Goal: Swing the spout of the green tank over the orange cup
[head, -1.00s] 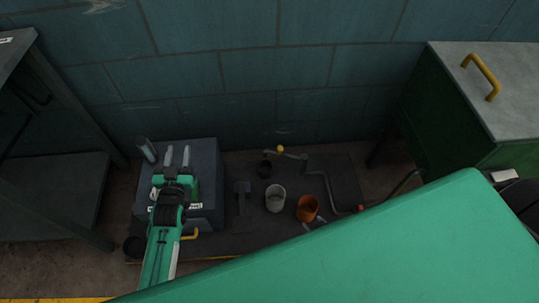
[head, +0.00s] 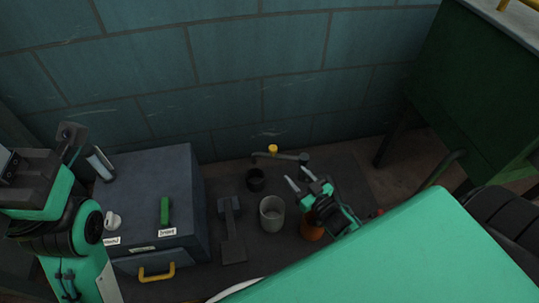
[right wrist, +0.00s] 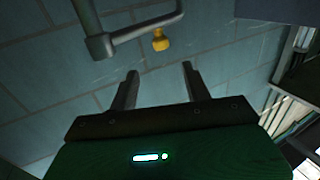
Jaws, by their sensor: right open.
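The grey pipe arm (head: 288,156) with a yellow knob (head: 273,149) looks like the spout. It stands at the back of the dark platform, behind the orange cup (head: 311,232). My right gripper (head: 300,178) is open and empty, just in front of the pipe, and partly hides the cup. In the right wrist view the pipe (right wrist: 145,28) and knob (right wrist: 159,41) lie beyond the open fingertips (right wrist: 159,70), apart from them. A dark green box on legs (head: 465,95) at the right may be the tank.
A grey cup (head: 271,214) stands left of the orange one, and a small dark pot (head: 255,180) behind it. A blue-grey box (head: 165,185) with a green handle (head: 165,212) and labels stands left. The tiled wall (head: 230,80) closes the back.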

